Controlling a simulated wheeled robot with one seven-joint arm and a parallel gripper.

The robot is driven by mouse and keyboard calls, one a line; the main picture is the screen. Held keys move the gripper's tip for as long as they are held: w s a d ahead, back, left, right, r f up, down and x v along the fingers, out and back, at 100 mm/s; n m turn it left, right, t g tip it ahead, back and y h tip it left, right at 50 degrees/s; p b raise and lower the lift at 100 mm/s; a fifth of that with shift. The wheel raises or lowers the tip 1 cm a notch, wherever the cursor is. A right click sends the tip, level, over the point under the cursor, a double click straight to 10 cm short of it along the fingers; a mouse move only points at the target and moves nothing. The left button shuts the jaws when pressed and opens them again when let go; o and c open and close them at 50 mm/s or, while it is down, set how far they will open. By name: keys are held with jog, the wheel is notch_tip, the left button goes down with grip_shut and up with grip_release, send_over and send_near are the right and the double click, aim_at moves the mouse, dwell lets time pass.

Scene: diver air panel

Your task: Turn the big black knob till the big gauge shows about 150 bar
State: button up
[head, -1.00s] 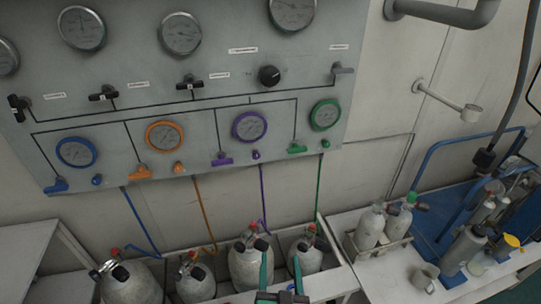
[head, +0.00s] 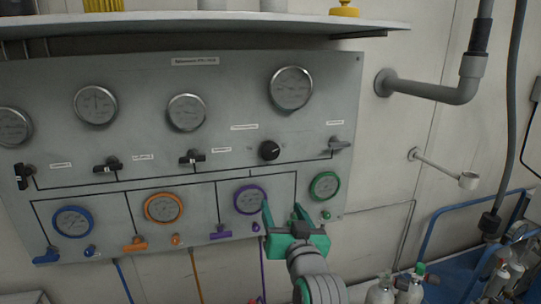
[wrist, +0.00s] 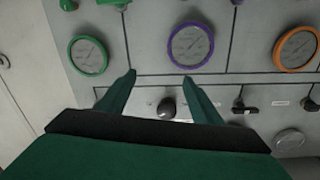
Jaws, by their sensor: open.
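The big black knob (head: 269,150) is round with a pale pointer mark and sits on the grey panel below the big gauge. It also shows in the wrist view (wrist: 167,107), between and beyond my fingers. The big gauge (head: 291,88) is the largest dial, at the upper right of the panel; its needle is too small to read. My gripper (head: 282,210) has green fingers, is open and empty, and is below the knob in the head view, in front of the panel between the purple and green gauges. It is apart from the knob. In the wrist view the fingertips (wrist: 160,75) stand apart.
Grey lever (head: 340,145) sits right of the knob, a black valve (head: 191,158) to its left. Purple gauge (head: 250,199) and green gauge (head: 324,186) flank my gripper. A shelf (head: 200,23) juts out above the panel; a grey pipe (head: 430,90) is at right.

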jog(key=n+y, duration=0.1)
send_near(271, 153)
jog(key=x, duration=1)
jog(key=shift+w+a, duration=0.1)
jog(key=shift+w, duration=0.1)
jog(key=shift+c, duration=0.3)
jog(key=c, duration=1)
